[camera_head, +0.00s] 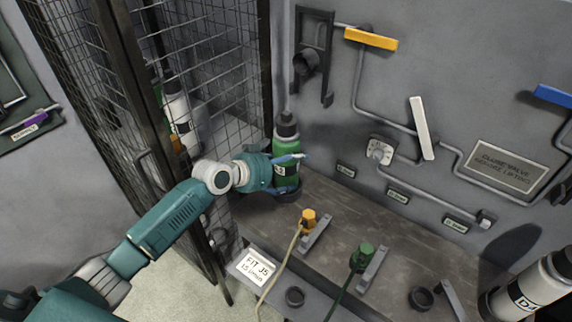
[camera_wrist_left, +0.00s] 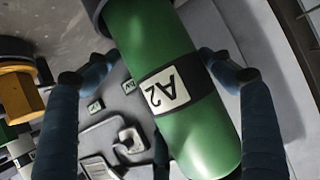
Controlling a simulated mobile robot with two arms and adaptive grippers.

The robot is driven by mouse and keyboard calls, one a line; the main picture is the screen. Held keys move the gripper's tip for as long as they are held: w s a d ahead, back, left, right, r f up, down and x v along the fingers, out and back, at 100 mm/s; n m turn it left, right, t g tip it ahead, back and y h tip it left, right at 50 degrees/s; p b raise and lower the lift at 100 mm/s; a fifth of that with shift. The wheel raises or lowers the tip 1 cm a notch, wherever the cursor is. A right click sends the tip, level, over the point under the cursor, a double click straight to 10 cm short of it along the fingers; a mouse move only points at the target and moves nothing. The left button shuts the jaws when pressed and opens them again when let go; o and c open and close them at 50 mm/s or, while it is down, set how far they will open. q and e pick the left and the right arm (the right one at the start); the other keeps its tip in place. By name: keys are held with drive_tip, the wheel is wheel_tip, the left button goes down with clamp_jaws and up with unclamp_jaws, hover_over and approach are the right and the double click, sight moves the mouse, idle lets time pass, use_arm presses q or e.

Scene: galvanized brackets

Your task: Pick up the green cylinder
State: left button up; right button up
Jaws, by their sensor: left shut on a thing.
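The green cylinder (camera_head: 285,152) stands upright at the back left of the bench, beside the mesh cage. It has a dark cap and a dark band with a white label. In the left wrist view the green cylinder (camera_wrist_left: 205,140) fills the middle, and its label reads A2. My left gripper (camera_head: 289,173) reaches it from the left, with its blue fingers around the body. In the left wrist view the fingers of my left gripper (camera_wrist_left: 157,75) lie on both sides of it. I cannot tell whether its base is clear of the bench. My right gripper is not in view.
Orange (camera_head: 308,218) and green (camera_head: 361,258) connectors with cables sit on the bench (camera_head: 345,222). A white cylinder (camera_head: 535,287) stands at the right. The mesh cage (camera_head: 215,75) is close on the left. Pipes and a white lever (camera_head: 421,128) project from the wall.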

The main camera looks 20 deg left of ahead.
use_arm(q)
drive_tip(key=shift+w+r, duration=0.25)
drive_tip(key=shift+r, duration=0.05)
drive_tip(key=shift+c, duration=0.2)
